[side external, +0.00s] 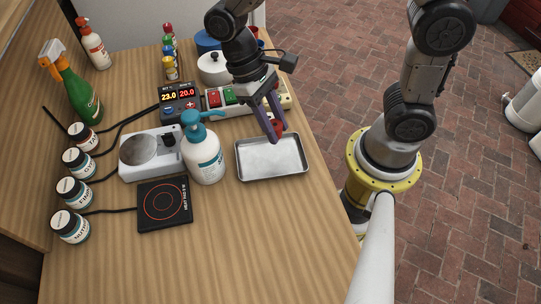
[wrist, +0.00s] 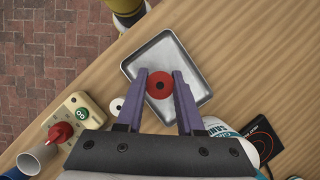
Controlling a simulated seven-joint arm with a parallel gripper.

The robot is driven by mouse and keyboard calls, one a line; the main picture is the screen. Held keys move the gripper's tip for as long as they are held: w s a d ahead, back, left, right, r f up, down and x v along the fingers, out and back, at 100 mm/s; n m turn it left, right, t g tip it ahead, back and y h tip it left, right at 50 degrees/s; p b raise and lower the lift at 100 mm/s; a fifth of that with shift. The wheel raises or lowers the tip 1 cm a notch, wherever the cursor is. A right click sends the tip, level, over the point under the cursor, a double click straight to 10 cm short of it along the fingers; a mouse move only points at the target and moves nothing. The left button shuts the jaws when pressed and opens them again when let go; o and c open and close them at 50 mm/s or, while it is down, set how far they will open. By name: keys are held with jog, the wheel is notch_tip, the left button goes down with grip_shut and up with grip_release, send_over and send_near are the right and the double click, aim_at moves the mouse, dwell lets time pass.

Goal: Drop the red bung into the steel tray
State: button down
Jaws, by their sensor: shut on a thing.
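My gripper (side external: 276,132) is shut on the red bung (side external: 277,125), which sits between its purple fingers. In the wrist view the red bung (wrist: 159,85) shows as a red disc with a dark centre between the fingertips. The steel tray (side external: 272,177) is a shallow, empty metal tray on the wooden table. The gripper and bung are above the tray, near its back edge in the side view. In the wrist view the tray (wrist: 190,60) lies beneath the bung.
A white pump bottle (side external: 205,158) with a blue top stands just left of the tray. A power strip (side external: 240,103) and a controller with red digits (side external: 180,102) lie behind. A black hot plate (side external: 165,203) sits front left. The table front is clear.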

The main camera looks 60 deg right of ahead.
aim_at(274, 153)
jog(key=shift+f, duration=2.8)
jog(key=shift+c, duration=2.2)
grip_release()
jog(key=shift+r, duration=0.1)
jog(key=v, duration=1.3)
jog(key=shift+w+r, duration=0.15)
jog(key=shift+r, duration=0.15)
